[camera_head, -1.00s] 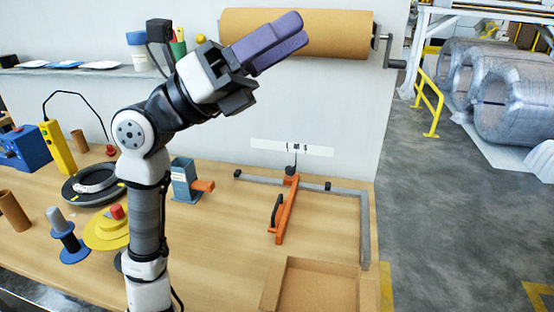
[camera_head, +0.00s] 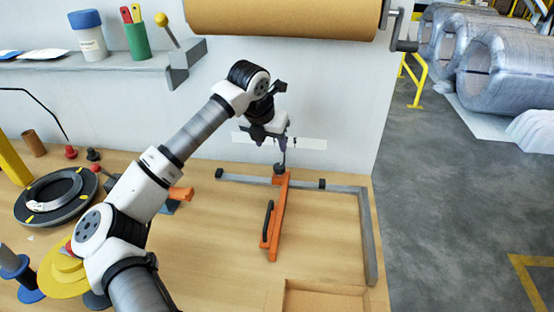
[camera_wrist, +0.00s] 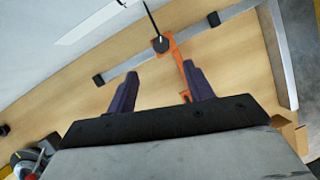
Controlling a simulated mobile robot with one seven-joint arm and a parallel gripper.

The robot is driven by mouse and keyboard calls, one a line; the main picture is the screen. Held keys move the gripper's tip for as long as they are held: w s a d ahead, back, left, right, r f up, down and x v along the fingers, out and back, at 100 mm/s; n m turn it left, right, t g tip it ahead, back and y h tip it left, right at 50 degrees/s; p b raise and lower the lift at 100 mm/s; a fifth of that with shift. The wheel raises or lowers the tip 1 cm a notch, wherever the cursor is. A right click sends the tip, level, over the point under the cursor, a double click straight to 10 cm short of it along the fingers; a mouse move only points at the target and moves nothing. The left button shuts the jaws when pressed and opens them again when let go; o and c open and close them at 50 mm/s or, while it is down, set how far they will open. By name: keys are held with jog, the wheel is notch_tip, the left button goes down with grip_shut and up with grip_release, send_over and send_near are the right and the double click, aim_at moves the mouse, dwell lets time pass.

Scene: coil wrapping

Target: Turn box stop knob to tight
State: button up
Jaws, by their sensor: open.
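The box stop is an orange bar (camera_head: 275,218) with a black handle, set across a grey rail (camera_head: 240,179) on the bench. Its small black knob (camera_head: 279,169) sits at the bar's back end, with a thin dark pointer rising in front of a white label strip (camera_head: 310,143). The knob also shows in the wrist view (camera_wrist: 161,45), beyond and roughly between the fingertips. My gripper (camera_head: 273,141) points down just above the knob, apart from it. In the wrist view its two purple fingers (camera_wrist: 164,82) are spread with nothing between them. The label's lettering is unreadable.
A shallow cardboard box (camera_head: 325,299) lies at the front. A grey side rail (camera_head: 366,235) runs along the bench's right edge. The paper roll (camera_head: 285,28) hangs above on the wall. A black ring coil (camera_head: 55,197) and yellow disc (camera_head: 62,278) stand left.

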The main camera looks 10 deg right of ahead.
aim_at(279, 166)
jog(key=p+x, duration=0.3)
jog(key=x, duration=0.8)
jog(key=shift+d+f+p, duration=0.25)
jog(key=shift+f+p, duration=0.05)
jog(key=shift+p, duration=0.05)
